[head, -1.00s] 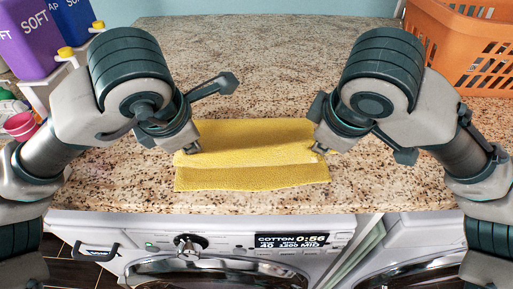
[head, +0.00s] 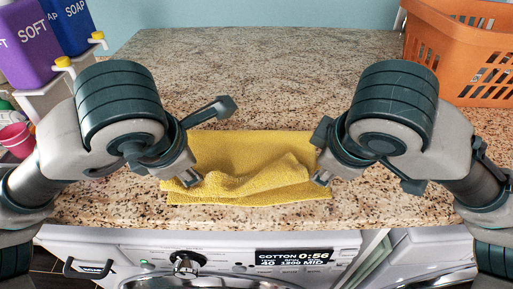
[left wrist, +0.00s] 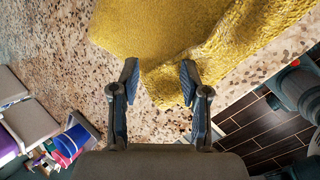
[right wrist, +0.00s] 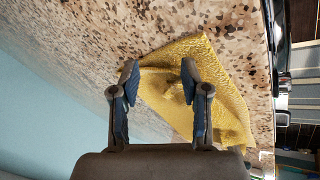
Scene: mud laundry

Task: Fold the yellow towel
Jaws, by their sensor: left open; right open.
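The yellow towel (head: 250,160) lies on the granite counter near its front edge. Its front part is folded over, with a raised, wrinkled ridge along the front and a lower layer showing beneath. My left gripper (head: 188,182) is open at the towel's front left corner. In the left wrist view the towel (left wrist: 170,35) reaches the open fingertips (left wrist: 158,78), one finger near a fold. My right gripper (head: 322,180) is open at the towel's right edge. In the right wrist view the towel (right wrist: 205,85) lies under and beside the open fingertips (right wrist: 160,78). Neither gripper holds cloth.
An orange basket (head: 460,50) stands at the back right of the counter (head: 270,80). Purple (head: 25,45) and blue (head: 70,25) soap containers stand at the left beyond the counter. A washing machine (head: 210,255) sits below the front edge. The counter behind the towel is clear.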

